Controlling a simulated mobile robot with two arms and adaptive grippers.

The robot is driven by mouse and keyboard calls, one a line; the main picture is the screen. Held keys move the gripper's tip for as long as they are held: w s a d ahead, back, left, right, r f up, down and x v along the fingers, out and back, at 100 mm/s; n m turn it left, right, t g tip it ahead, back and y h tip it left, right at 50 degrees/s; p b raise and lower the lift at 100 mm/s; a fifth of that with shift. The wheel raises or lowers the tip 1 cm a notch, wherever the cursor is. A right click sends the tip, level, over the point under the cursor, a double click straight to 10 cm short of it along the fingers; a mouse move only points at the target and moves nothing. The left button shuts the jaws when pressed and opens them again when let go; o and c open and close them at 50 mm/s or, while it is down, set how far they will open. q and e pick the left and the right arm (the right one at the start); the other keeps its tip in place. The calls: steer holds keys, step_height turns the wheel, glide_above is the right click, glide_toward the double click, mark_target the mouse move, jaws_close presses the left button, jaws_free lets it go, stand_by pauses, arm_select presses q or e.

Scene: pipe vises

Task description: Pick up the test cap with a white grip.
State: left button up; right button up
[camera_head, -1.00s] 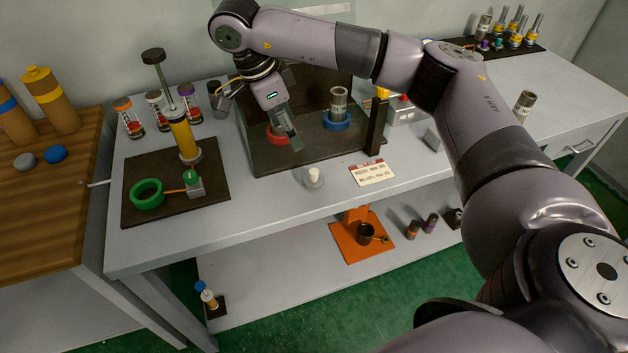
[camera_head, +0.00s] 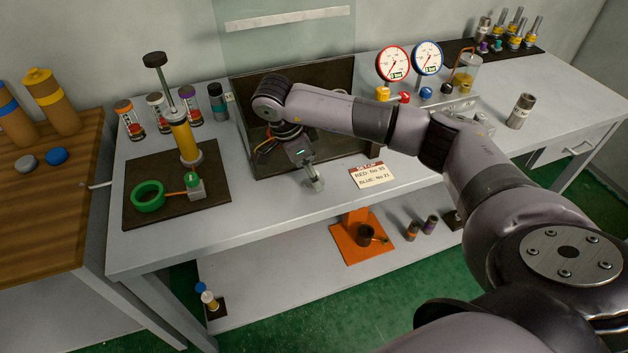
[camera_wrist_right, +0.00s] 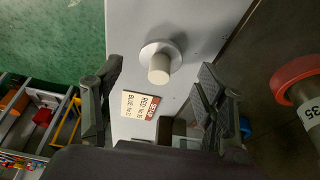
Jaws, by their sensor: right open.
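The test cap with a white grip (camera_wrist_right: 160,67) stands on the grey bench top in the right wrist view, a white knob on a round white base. My right gripper (camera_wrist_right: 160,72) is open, with one finger on each side of the cap in that view. I cannot tell how far the fingertips are above it; no contact shows. In the head view my right gripper (camera_head: 316,182) is over the bench in front of the dark vise tray, and it hides the cap. My left gripper is not in view.
A label card (camera_head: 371,174) lies right of the gripper. A red ring (camera_wrist_right: 293,76) with a cylinder is at the right of the wrist view. A clear shield (camera_head: 290,50) stands behind the arm. A green ring (camera_head: 148,195) and yellow pump (camera_head: 183,137) stand left. Bench front is mostly clear.

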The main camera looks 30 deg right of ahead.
steer(key=x, duration=0.3)
steer(key=shift+d+f+p, duration=0.15)
steer(key=shift+d+p, duration=0.05)
steer(key=shift+p, duration=0.1)
steer(key=c, duration=1.3)
